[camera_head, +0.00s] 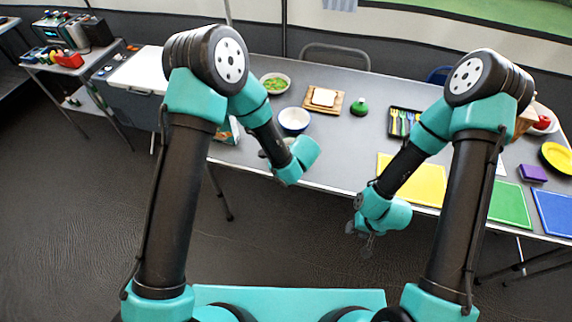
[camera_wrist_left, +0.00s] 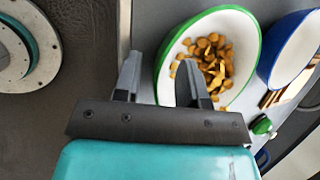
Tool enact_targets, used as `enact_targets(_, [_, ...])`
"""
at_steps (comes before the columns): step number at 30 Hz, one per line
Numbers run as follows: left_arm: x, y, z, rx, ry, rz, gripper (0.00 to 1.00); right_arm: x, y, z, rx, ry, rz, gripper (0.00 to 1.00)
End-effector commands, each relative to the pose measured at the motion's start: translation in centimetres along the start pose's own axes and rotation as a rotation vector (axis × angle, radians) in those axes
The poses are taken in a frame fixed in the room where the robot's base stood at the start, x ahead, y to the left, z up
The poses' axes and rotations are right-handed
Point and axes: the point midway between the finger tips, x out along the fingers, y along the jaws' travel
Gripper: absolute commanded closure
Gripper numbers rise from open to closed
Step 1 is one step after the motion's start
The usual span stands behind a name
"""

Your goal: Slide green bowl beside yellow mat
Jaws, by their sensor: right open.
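The green bowl (camera_wrist_left: 168,52) is white inside with a green rim and holds brown nuggets; in the head view my left arm largely hides it. My left gripper (camera_wrist_left: 160,75) is open at the bowl, one finger outside the rim and the other over the inside, with the rim between them. I cannot tell whether either finger touches it. The yellow mat (camera_head: 425,190) lies flat at the table's front edge, to the right. My right gripper (camera_head: 366,242) is open and empty, in front of the table edge near the mat's left end.
A blue bowl (camera_head: 294,122) stands close to the green bowl. Behind are a bowl of greens (camera_head: 287,79), bread on a board (camera_head: 312,104) and a green bottle (camera_head: 359,107). A cutlery tray (camera_head: 392,133) lies behind the mat. Table between blue bowl and mat is clear.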

Motion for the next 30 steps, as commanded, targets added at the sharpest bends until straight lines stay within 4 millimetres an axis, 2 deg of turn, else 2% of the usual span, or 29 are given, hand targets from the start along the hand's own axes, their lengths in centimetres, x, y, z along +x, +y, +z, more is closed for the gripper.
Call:
enact_targets(8, [0.04, -0.01, -0.01, 0.000, 0.000, 0.000, 0.63, 0.00, 0.00, 0.00, 0.000, 0.000, 0.000, 0.57])
enact_targets(20, [0.02, -0.01, -0.01, 0.000, 0.000, 0.000, 1.00, 0.00, 0.00, 0.00, 0.000, 0.000, 0.000, 0.57])
enact_targets(30, [0.00, -0.01, -0.08, -0.001, 0.000, 0.000, 1.00, 0.00, 0.00, 0.00, 0.000, 0.000, 0.000, 0.57])
